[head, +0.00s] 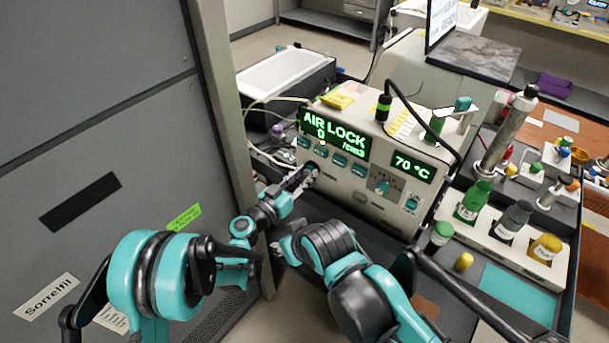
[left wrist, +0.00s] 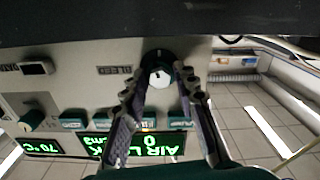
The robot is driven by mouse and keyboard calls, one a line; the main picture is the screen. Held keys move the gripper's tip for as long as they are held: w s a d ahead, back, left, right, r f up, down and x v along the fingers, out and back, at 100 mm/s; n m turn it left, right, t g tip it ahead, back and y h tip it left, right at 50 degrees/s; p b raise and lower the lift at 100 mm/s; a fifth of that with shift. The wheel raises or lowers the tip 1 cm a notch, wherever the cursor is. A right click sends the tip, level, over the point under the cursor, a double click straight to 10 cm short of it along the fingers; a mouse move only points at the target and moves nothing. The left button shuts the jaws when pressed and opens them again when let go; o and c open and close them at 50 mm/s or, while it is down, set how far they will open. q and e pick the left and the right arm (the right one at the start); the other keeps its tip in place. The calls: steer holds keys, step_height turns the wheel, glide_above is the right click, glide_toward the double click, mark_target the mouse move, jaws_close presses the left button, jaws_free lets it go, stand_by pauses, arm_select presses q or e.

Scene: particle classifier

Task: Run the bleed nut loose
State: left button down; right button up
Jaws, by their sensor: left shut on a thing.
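In the head view my left gripper (head: 308,173) reaches the lower left of the classifier's front panel (head: 345,182) and mostly hides the nut. The green display (head: 335,131) reads AIR LOCK, with a 0 below. My right arm crosses the lower middle; its fingers do not show.
A second display (head: 412,167) reads 70 °C. A white rack (head: 505,250) with green, grey and yellow-capped bottles stands at right. A tall grey cabinet (head: 100,120) fills the left side.

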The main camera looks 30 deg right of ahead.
arm_select(q)
steer(key=n, duration=0.4)
steer(key=shift+n, duration=0.3)
steer(key=n, duration=0.3)
steer(key=shift+n, duration=0.4)
steer(key=n, duration=0.7)
steer(key=shift+w, duration=0.1)
steer(key=n, duration=0.6)
steer(key=shift+n, duration=0.3)
steer(key=n, duration=0.6)
steer(key=c, duration=1.2)
jaws_free()
steer(key=shift+d+f, duration=0.1)
steer(key=shift+o, duration=0.2)
